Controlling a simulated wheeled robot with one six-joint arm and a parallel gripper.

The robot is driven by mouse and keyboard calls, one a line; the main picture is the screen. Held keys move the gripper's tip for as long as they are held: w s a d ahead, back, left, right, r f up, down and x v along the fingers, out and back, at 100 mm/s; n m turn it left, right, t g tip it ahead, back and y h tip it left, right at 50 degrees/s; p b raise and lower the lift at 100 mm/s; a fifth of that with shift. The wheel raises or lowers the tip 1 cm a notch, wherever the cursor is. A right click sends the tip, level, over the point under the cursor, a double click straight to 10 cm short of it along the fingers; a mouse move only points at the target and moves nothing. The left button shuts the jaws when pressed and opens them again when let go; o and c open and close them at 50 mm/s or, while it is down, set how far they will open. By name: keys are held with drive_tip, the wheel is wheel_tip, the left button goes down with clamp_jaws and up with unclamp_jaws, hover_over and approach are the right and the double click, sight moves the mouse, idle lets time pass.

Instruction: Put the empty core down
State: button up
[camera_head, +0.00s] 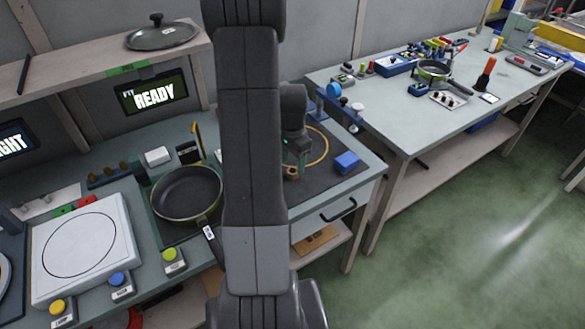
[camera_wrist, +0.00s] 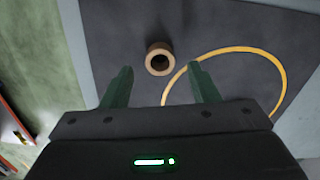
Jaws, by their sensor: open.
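The empty core (camera_wrist: 159,59) is a short tan cardboard ring with a dark hole. In the wrist view it stands on the dark mat (camera_wrist: 110,35), just outside the yellow ring (camera_wrist: 280,75) marked there. My gripper (camera_wrist: 160,80) is open, with its two green fingers apart and nothing between them. The core lies beyond the fingertips and looks clear of both. In the head view the core (camera_head: 291,173) shows small beneath my gripper (camera_head: 296,160), close to the mat, and my arm hides part of the area.
A blue block (camera_head: 346,162) lies on the mat to the right of the core. A pan (camera_head: 187,194) sits to the left, beyond my arm. The bench's right edge is near the mat. A second bench (camera_head: 420,110) holds several tools.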

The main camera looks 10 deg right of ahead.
wheel_tip(320, 180, up, 8)
drive_tip(key=shift+r, duration=0.2)
